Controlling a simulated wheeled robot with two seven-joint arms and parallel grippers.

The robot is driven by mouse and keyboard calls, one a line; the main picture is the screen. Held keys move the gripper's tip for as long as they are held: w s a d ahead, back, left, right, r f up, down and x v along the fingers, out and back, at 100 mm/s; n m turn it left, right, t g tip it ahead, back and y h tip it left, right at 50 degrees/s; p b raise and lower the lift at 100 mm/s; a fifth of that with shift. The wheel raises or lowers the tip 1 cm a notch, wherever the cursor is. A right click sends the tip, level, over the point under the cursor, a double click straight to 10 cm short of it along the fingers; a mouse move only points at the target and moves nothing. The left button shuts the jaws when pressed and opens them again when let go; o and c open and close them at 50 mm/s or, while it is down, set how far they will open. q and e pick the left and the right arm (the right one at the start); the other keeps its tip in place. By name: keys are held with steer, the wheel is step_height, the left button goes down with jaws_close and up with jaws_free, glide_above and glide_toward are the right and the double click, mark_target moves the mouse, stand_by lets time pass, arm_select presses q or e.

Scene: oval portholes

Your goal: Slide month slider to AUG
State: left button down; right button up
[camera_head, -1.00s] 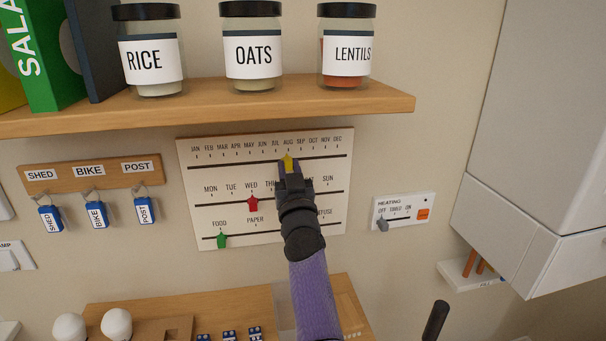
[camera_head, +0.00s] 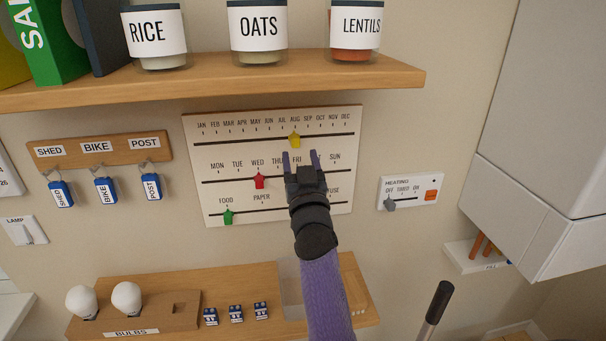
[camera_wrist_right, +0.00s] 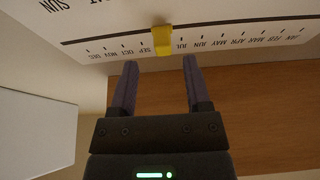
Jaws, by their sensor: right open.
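The yellow month slider (camera_head: 294,141) sits on the top track of the white calendar board (camera_head: 206,150), right under the AUG mark in the head view. In the right wrist view the yellow slider (camera_wrist_right: 162,40) stands on its track and covers the label between SEP and JUL. My right gripper (camera_head: 301,157) is open and empty, just below the yellow slider and apart from it. In the right wrist view my right gripper (camera_wrist_right: 159,65) has its two fingers spread, with the slider beyond the tips. My left gripper is not in view.
The red day slider (camera_head: 259,182) is at WED and the green slider (camera_head: 228,216) at FOOD. A wooden shelf (camera_head: 240,82) with jars juts out above the board. A heating panel (camera_head: 410,192) is to the right. A lower shelf (camera_head: 240,280) is below.

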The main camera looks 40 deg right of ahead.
steer(key=v, duration=0.6)
steer(key=shift+s+a+b, duration=0.15)
steer(key=shift+s+b, duration=0.05)
steer(key=shift+b, duration=0.25)
steer(key=shift+f, duration=0.25)
